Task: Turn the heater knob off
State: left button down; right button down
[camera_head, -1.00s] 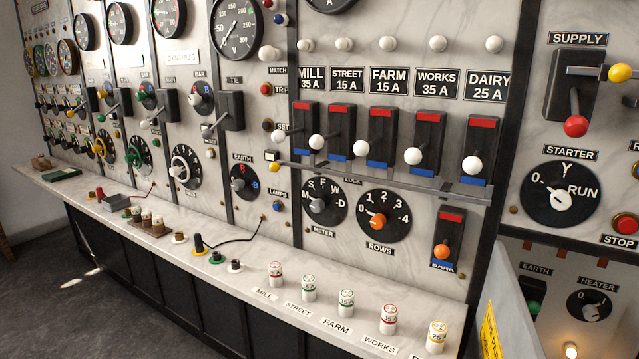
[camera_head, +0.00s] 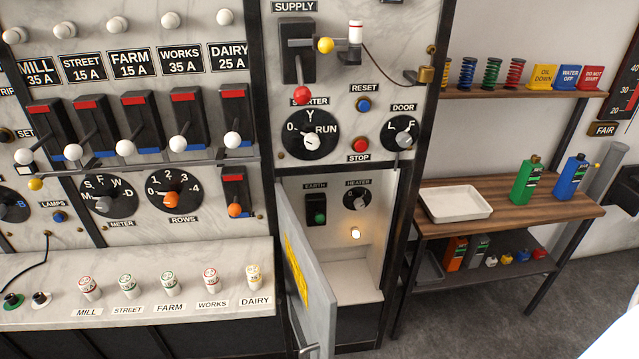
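The heater knob (camera_head: 357,197) is a round black dial with a pale pointer and a HEATER label (camera_head: 358,182) above it. It sits in the recessed compartment under the starter panel. Its pointer is too small to read surely against the 0 and 1 marks. A small lamp (camera_head: 355,234) below it glows warm white. The compartment's grey door (camera_head: 308,285), with a yellow label, stands swung open to the left of the knob. Neither of my grippers shows in this view.
The STARTER dial (camera_head: 310,135) and red STOP button (camera_head: 360,145) are above. A wooden shelf table (camera_head: 505,208) with a white tray (camera_head: 457,203) and bottles stands to the right. Grey floor in front is clear.

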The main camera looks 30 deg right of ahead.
aim_at(358, 204)
jog(key=z, duration=1.15)
